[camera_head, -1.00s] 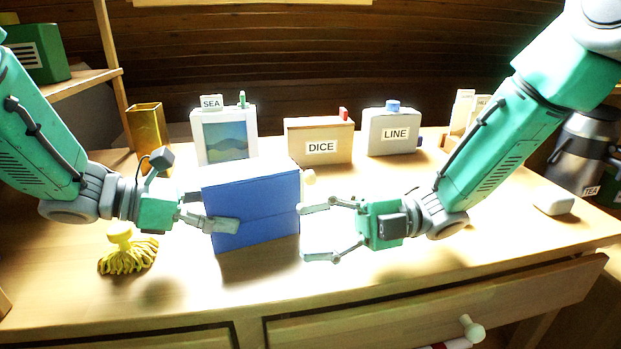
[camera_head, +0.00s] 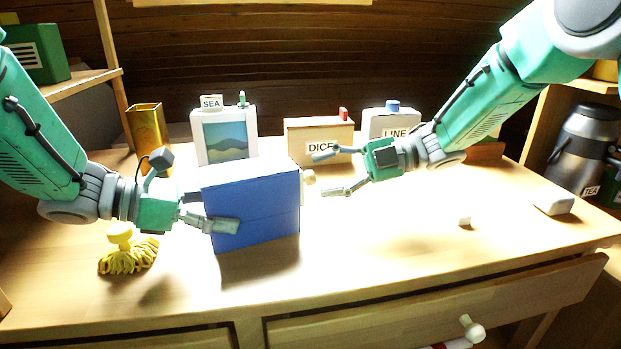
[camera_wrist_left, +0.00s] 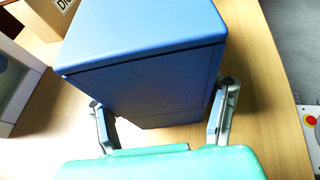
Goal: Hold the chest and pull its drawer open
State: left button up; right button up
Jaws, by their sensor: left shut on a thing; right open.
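The blue chest (camera_head: 262,210) stands on the table near the middle. A pale round knob (camera_head: 309,177) sticks out on its right side. My left gripper (camera_head: 208,210) is shut on the chest from the left, with one finger along its near face. In the left wrist view the chest (camera_wrist_left: 150,70) sits between both fingers of that gripper (camera_wrist_left: 165,122). My right gripper (camera_head: 335,172) is open and empty. Its fingers point left, close to the knob; I cannot tell whether they are level with it in depth.
Behind the chest stand a SEA picture frame (camera_head: 225,138), a DICE box (camera_head: 318,150) and a LINE box (camera_head: 390,122). A yellow brush (camera_head: 127,250) lies left, below my left gripper. The table's front right is mostly clear.

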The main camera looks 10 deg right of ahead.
jog(key=shift+x, duration=1.5)
jog(key=shift+c, duration=0.5)
grip_shut()
pick_arm(q)
jog(key=shift+d, duration=0.15)
pick_arm(e)
jog(key=d, duration=0.3)
jog(key=w+d, duration=0.1)
jog(key=d, duration=0.2)
jog(key=w+d, duration=0.1)
jog(key=d, duration=0.3)
jog(key=shift+a, duration=0.1)
jog(key=shift+o, duration=0.5)
grip_release()
jog(key=shift+a, duration=0.1)
